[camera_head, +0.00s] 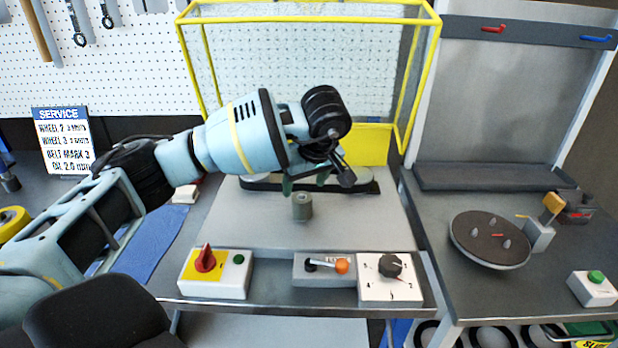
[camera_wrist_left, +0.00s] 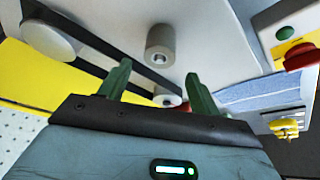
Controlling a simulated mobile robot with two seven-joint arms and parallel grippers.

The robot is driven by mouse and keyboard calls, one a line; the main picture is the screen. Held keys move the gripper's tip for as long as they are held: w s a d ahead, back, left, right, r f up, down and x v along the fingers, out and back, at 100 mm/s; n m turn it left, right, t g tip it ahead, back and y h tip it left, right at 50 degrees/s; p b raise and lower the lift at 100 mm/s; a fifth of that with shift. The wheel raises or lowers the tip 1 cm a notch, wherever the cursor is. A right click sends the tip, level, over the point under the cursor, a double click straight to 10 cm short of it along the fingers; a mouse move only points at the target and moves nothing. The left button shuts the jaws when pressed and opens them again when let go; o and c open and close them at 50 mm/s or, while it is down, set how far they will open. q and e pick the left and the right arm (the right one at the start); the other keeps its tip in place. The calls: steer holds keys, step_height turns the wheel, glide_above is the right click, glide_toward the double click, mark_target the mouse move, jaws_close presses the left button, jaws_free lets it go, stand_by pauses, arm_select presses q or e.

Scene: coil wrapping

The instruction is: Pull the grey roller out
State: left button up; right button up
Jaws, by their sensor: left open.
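The grey roller (camera_head: 302,206) is a short upright cylinder on the grey bench plate, in front of the black belt (camera_head: 262,183). It also shows in the left wrist view (camera_wrist_left: 160,44), beyond my fingertips and apart from the belt. My left gripper (camera_head: 305,186) has green fingers spread open above and behind the roller in the head view. In the left wrist view the open gripper (camera_wrist_left: 158,72) points towards the roller with nothing held. A smaller pulley (camera_wrist_left: 167,97) with the belt around it shows between the fingers. My right gripper is not in view.
A yellow-framed guard (camera_head: 408,90) stands around the back of the belt. Along the front edge are a box with a red knob (camera_head: 205,258), an orange-tipped lever box (camera_head: 325,268) and a dial box (camera_head: 390,275). The plate around the roller is clear.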

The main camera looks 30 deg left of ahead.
mark_target(298, 192)
arm_select(q)
steer(key=shift+a+f, duration=0.15)
steer(key=shift+f, duration=0.25)
steer(key=shift+x, duration=3.45)
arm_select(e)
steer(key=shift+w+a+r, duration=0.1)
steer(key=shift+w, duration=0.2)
arm_select(q)
steer(key=shift+w, duration=0.15)
steer(key=shift+c, duration=0.4)
steer(key=shift+r, duration=0.1)
steer(key=c, duration=1.1)
steer(key=shift+r, duration=0.1)
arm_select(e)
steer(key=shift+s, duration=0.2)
arm_select(q)
steer(key=shift+r, duration=0.1)
